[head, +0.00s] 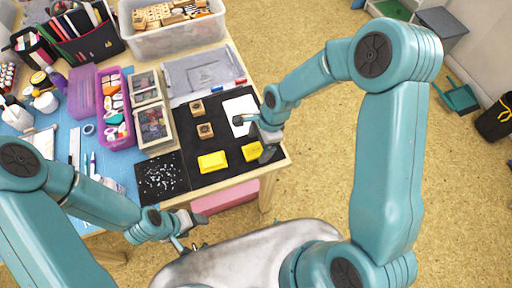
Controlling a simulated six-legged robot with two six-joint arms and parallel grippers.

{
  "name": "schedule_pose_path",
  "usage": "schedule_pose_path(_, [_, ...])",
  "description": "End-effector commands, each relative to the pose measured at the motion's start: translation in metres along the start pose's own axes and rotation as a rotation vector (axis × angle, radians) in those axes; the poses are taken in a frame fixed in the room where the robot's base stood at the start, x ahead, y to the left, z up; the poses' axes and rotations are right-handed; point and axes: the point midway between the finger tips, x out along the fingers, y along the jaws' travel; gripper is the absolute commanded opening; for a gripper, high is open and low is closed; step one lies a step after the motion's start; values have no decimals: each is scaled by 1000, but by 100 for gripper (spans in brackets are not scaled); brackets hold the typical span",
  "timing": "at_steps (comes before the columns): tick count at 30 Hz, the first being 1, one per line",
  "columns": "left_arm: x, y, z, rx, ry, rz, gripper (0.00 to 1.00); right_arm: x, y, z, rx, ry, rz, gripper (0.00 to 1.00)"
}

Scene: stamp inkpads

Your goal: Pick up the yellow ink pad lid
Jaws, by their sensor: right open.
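Two yellow pieces lie on the black mat (222,182). One yellow block (213,162) lies near the mat's front edge, clear of both grippers. A second yellow piece (250,152) lies to its right, partly hidden by my right gripper. I cannot tell for sure which is the lid and which the pad. My right gripper (255,138) is open, its fingers spread over the right part of the mat, one finger close beside the second yellow piece.
Two wooden stamps (204,131) and a white sheet (240,108) lie on the mat. Trays of inkpads (154,125), a purple box (115,110) and a speckled black sheet (161,178) are to the left. A bin of stamps (172,38) stands at the back.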

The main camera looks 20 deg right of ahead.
Motion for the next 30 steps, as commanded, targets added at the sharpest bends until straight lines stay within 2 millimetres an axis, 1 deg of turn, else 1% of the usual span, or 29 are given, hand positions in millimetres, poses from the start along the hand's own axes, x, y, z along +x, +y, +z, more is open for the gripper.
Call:
schedule_pose_path(1, [-1, 0, 0, 0, 0, 0, 69, 7, 1, 0, 1, 0, 3, 85])
schedule_pose_path(3, [-1, 0, 0, 0, 0, 0, 69, 12, 0, 0, 2, -1, 1, 85])
schedule_pose_path(10, [-1, 0, 0, 0, 0, 0, 69, 13, 0, 0, 1, -1, 0, 85])
schedule_pose_path(11, [-1, 0, 0, 0, 0, 0, 69, 13, 0, 0, 1, -1, 0, 79])
schedule_pose_path(12, [-1, 0, 0, 0, 0, 0, 69, 13, 0, 0, 1, -1, 0, 66])
schedule_pose_path(14, [-1, 0, 0, 0, 0, 0, 69, 13, 0, 0, 1, -1, 0, 46])
schedule_pose_path(15, [-1, 0, 0, 0, 0, 0, 69, 13, 0, 0, 1, -1, 0, 33])
schedule_pose_path(16, [-1, 0, 0, 0, 0, 0, 69, 13, 0, 0, 1, -1, -1, 26])
schedule_pose_path(17, [-1, 0, 0, 0, 0, 0, 69, 13, 0, 0, 1, -1, -1, 26])
schedule_pose_path(18, [-1, 0, 0, 0, 0, 0, 69, 13, 0, 0, 1, -1, 0, 22])
schedule_pose_path(26, [0, 0, 0, 0, 0, 0, 69, 11, 0, 1, 1, 0, -2, 21])
schedule_pose_path(30, [0, 0, 0, 0, 0, 0, 69, -2, -1, 4, 0, 0, -3, 21])
